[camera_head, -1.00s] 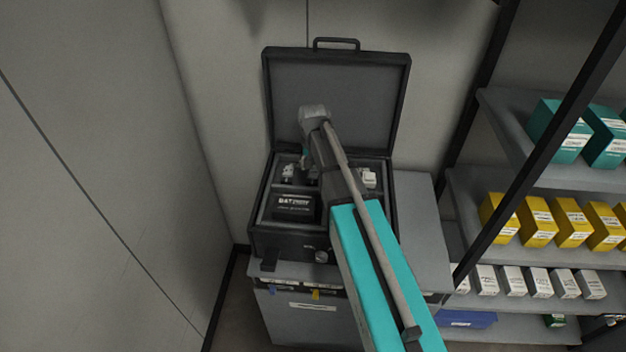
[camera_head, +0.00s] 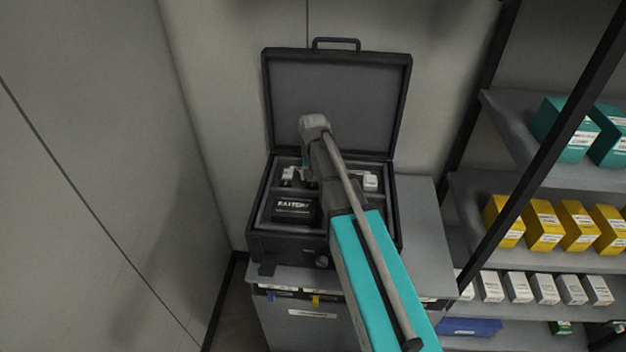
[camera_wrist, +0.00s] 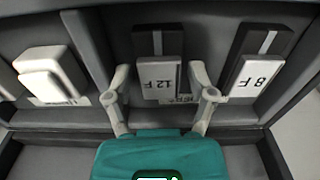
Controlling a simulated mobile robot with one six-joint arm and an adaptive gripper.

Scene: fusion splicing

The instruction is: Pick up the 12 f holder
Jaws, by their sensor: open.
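My gripper (camera_wrist: 163,98) is open, with one finger on each side of the holder's near end. I cannot tell whether the fingers touch it. In the head view the holder is hidden behind my arm.
The open black case (camera_head: 255,215) stands on a grey cabinet (camera_head: 425,215), its lid raised behind. An 8 F holder (camera_wrist: 255,70) lies to the right and a white piece (camera_wrist: 48,72) to the left, past dividers. A battery (camera_head: 293,208) fills the front left. Shelves stand at right.

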